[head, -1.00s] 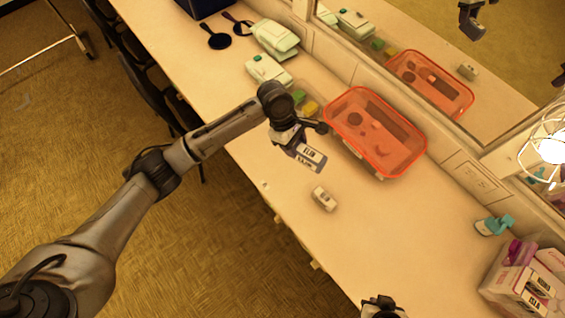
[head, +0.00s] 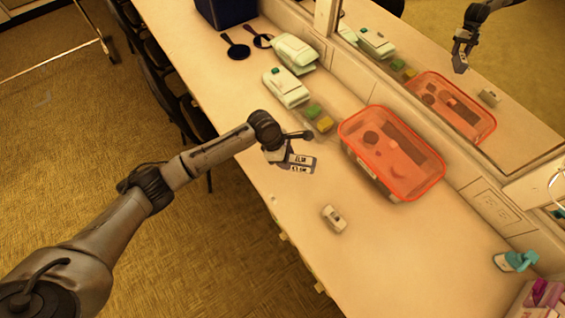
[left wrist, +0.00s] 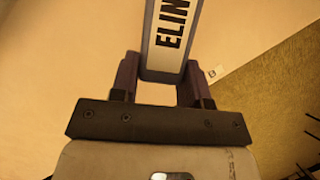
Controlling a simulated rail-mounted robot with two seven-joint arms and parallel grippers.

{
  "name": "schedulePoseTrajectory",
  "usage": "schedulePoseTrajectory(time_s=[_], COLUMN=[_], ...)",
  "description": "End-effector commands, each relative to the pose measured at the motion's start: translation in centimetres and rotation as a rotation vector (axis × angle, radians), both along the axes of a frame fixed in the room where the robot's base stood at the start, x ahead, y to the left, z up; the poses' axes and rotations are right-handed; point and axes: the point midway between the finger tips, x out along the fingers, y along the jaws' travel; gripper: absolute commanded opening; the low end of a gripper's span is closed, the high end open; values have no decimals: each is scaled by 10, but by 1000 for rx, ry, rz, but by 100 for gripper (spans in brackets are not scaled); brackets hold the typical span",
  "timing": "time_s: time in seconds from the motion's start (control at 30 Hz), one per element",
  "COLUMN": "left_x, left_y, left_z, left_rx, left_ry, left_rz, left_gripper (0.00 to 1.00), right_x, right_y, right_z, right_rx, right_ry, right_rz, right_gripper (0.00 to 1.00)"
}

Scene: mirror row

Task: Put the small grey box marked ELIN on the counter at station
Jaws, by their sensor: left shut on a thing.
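The small grey box (head: 303,162) has white labels reading ELIN and hangs from my left gripper (head: 280,152) above the long pale counter (head: 255,180). In the left wrist view, the grey box (left wrist: 168,45) sits between the two dark fingers of my left gripper (left wrist: 162,85), its ELIN label facing the camera. The gripper is shut on the box's near end; the far end runs out of the picture. The box appears clear of the counter top. My right gripper is not in view.
An orange translucent bin (head: 395,155) stands by the mirror (head: 450,75), which reflects it and my arm. A small white block (head: 334,218) lies in front. Pale green cases (head: 285,87) and yellow and green blocks (head: 318,118) lie behind. A teal object (head: 515,261) stands lower right.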

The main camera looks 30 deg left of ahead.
Motion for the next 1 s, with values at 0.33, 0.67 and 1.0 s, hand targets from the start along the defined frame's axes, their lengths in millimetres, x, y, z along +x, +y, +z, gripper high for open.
schedulePoseTrajectory(time_s=[0.33,0.67,1.0], left_x=[-2,-2,-2], left_y=[12,12,11], left_z=[-12,-47,-49], left_rx=[-1,0,-1], left_ry=[0,-1,0], left_rz=[-1,0,0], left_gripper=[16,16,16], right_x=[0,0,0], right_y=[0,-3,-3], right_z=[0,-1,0], right_rx=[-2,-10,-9], right_ry=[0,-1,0], right_rz=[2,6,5], right_gripper=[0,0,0])
